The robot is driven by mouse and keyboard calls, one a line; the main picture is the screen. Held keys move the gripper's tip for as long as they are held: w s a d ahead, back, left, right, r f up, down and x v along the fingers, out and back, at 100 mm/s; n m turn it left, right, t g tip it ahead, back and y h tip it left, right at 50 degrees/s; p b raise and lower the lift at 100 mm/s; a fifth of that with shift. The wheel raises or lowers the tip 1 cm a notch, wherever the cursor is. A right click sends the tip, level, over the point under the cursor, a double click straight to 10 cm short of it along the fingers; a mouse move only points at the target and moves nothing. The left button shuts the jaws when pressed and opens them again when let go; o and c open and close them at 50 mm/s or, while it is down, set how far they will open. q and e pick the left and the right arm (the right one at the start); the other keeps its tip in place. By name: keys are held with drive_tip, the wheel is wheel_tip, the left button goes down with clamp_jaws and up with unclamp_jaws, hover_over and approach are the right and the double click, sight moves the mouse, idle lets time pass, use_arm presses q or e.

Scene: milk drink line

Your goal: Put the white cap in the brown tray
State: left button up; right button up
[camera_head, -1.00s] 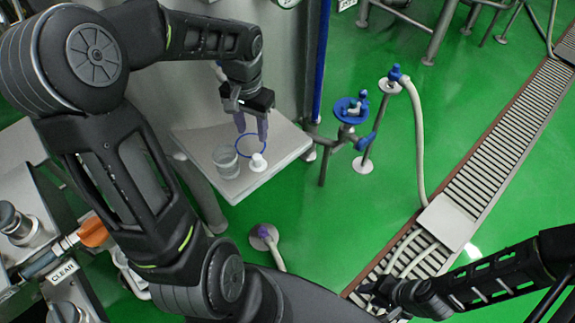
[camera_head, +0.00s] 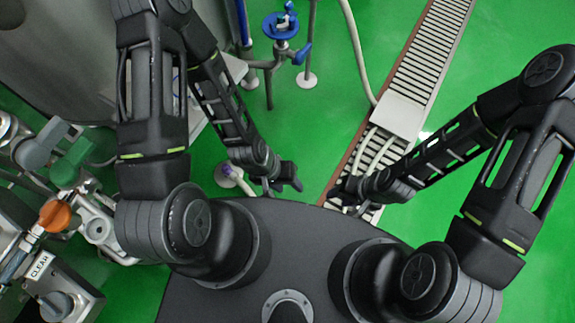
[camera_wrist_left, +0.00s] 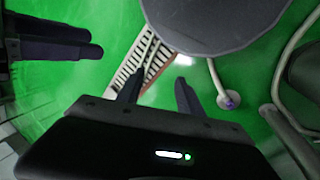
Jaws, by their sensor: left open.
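I see neither the white cap nor a brown tray in the current views. The pale table (camera_head: 236,68) at the upper left of the head view is mostly hidden behind my left arm, so I cannot tell what stands on it. My left gripper (camera_head: 287,184) is close to the front of my base. In the left wrist view its two fingers (camera_wrist_left: 158,90) are apart with nothing between them. My right gripper (camera_head: 346,190) is to its right, low over the drain grate; its fingers are too small and dark to read.
A slatted floor drain (camera_head: 412,62) with a pale cover plate (camera_head: 397,116) runs up the right. A stand with a blue handwheel (camera_head: 281,25) is at the top. Valves with orange (camera_head: 54,216) and green (camera_head: 75,160) parts line the left.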

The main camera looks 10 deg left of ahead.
use_arm(q)
drive_tip(key=shift+o, duration=0.5)
drive_tip(key=shift+w, duration=0.15)
drive_tip(key=w+a+r+n+b, duration=0.2)
drive_tip(key=w+a+r+n, duration=0.15)
drive_tip(key=w+a, duration=0.4)
wheel_tip(320, 180, up, 20)
drive_tip(key=n+y+b, duration=0.3)
drive_tip(key=n+y, duration=0.1)
drive_tip(key=n, duration=0.6)
hover_over(193, 95)
drive_tip(key=shift+r+m+g, duration=0.1)
drive_tip(key=shift+m+g, duration=0.15)
drive_tip(key=shift+g, duration=0.05)
drive_tip(key=shift+d, duration=0.1)
drive_tip(key=shift+f, duration=1.4)
